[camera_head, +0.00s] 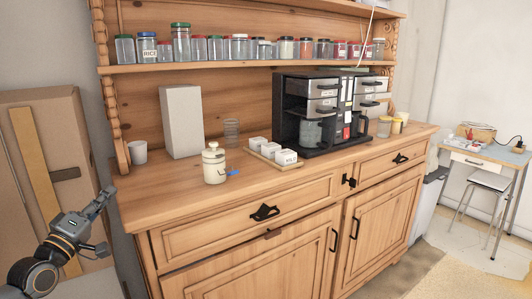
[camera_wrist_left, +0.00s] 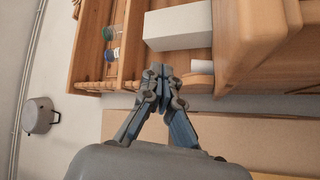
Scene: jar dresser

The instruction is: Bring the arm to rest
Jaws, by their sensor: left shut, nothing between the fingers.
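My left gripper (camera_head: 101,199) is at the left of the head view, to the left of the dresser and apart from it. In the left wrist view the gripper (camera_wrist_left: 158,70) has its fingertips together, with nothing between them. The wooden dresser (camera_head: 240,250) fills the middle of the head view. It also shows sideways in the left wrist view (camera_wrist_left: 128,40). My right gripper shows in neither view.
A cream lidded jar (camera_head: 214,165), a white box (camera_head: 182,121), a small tray with white containers (camera_head: 265,153) and a black coffee machine (camera_head: 320,112) stand on the dresser top. Several jars line the shelf. Cardboard (camera_head: 62,130) leans on the wall behind my left arm.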

